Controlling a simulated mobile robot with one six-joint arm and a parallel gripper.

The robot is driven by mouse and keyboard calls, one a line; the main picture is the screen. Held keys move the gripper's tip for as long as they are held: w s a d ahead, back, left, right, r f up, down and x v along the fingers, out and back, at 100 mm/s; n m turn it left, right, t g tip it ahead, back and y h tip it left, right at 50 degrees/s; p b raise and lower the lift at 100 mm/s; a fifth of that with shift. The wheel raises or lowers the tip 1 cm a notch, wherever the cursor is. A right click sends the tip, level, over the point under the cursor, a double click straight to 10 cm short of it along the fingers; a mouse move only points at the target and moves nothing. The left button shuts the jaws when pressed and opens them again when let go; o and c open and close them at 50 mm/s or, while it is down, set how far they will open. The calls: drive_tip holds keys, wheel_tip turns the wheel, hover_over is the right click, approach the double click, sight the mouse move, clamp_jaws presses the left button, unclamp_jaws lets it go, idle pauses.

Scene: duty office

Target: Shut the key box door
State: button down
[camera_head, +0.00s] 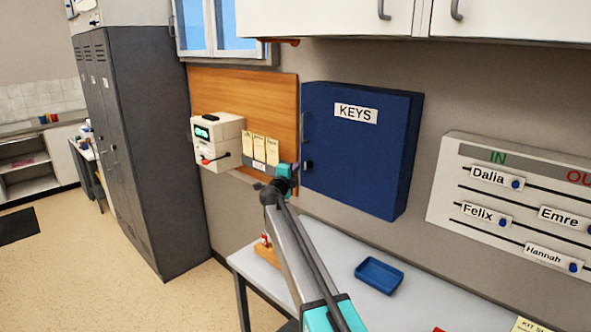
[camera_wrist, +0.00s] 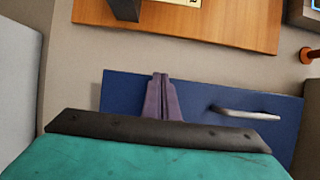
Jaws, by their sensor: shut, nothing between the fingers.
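The blue key box (camera_head: 355,160) hangs on the wall, with a white KEYS label on its door. The door (camera_head: 345,190) looks shut or nearly so; I cannot tell if a small gap is left at its left edge. Its handle (camera_head: 306,127) is on that left edge. My gripper (camera_head: 307,165) is at the door's lower left edge, below the handle, with its fingers shut and empty. In the wrist view, the shut purple fingers (camera_wrist: 162,97) are over the blue door (camera_wrist: 200,98), beside the pale handle (camera_wrist: 245,112). Whether they touch the door is not clear.
A wooden board (camera_head: 270,95) with yellow notes and a white wall device (camera_head: 218,140) are left of the box. An IN/OUT name board (camera_head: 520,240) is to the right. White cupboards (camera_head: 330,18) are above. A table (camera_head: 350,245) with a blue tray (camera_head: 379,275) stands below.

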drive_tip(key=s+a+b, duration=0.3)
drive_tip(key=a, duration=0.9)
drive_tip(key=shift+a, duration=0.25)
